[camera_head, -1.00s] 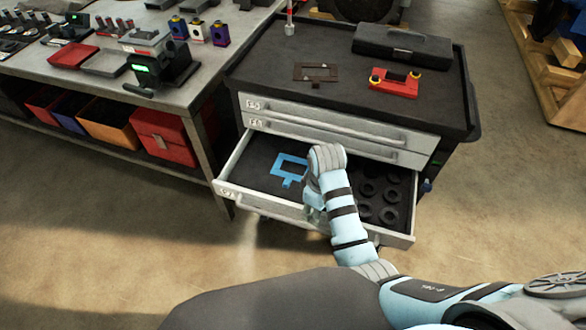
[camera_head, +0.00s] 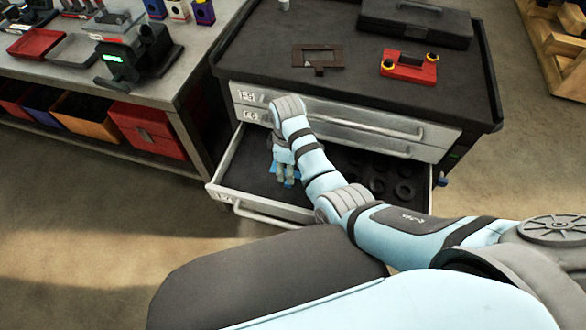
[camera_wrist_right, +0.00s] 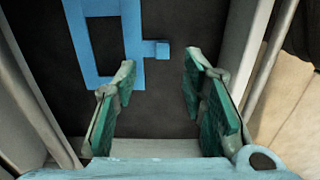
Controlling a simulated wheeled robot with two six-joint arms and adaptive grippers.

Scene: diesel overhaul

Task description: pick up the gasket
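The blue gasket (camera_wrist_right: 90,82), a flat rectangular frame with a small tab, lies on the dark floor of the open drawer. In the head view only small blue bits of it (camera_head: 271,168) show around my right gripper (camera_head: 285,178). In the right wrist view my right gripper (camera_wrist_right: 160,65) is open and empty. Its green-padded fingers are spread, with the gasket's tab ahead between their tips and the frame mostly to the left. I cannot tell the exact height of the fingertips above the gasket. My left gripper is not in view.
The drawer (camera_head: 262,211) has raised walls and a front handle; dark rings (camera_head: 405,190) lie in its right part. On the cabinet top are a brown frame-shaped plate (camera_head: 318,58), a red block (camera_head: 408,68) and a black case (camera_head: 416,22). A workbench (camera_head: 178,88) stands left.

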